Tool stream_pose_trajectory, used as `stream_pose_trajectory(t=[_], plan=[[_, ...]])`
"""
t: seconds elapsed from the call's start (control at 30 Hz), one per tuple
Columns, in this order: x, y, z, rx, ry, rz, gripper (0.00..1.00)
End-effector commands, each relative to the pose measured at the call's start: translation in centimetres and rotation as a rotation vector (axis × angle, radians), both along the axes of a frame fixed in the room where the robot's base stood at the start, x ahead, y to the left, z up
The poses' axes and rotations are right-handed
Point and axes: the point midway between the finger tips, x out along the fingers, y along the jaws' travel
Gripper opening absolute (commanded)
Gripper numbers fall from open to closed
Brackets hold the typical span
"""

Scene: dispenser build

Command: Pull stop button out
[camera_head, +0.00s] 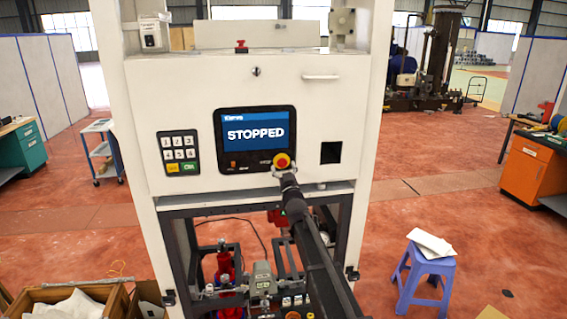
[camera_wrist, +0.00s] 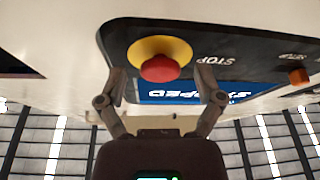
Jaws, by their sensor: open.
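The stop button (camera_head: 282,160) is a red knob on a yellow round base, at the lower right of the black screen panel (camera_head: 254,112). The screen reads "STOPPED". In the wrist view, which is upside down, the red stop button (camera_wrist: 166,68) shows large with its yellow collar and the word STOP beside it. My gripper (camera_head: 288,178) is just below and in front of the button. In the wrist view my gripper (camera_wrist: 161,80) is open, one finger on each side of the red knob, with nothing held. I cannot tell whether the fingertips touch the knob.
A keypad (camera_head: 179,153) is left of the screen and a dark square opening (camera_head: 331,152) is right of it. A ledge (camera_head: 250,197) runs below the panel. A purple stool (camera_head: 424,277) stands at right, and a wooden crate (camera_head: 115,300) is at lower left.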

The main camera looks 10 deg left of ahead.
Motion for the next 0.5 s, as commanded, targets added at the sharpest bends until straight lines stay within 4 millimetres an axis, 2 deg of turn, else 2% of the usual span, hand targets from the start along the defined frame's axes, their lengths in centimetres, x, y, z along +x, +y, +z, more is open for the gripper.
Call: stream_pose_trajectory(t=[0.13, 0.47, 0.5], plan=[[0.78, 0.3, 0.37, 0.0, 0.0, 0.0, 0.86], [0.85, 0.36, 0.36, 0.0, 0.0, 0.0, 0.86], [0.85, 0.36, 0.36, 0.0, 0.0, 0.0, 0.83]])
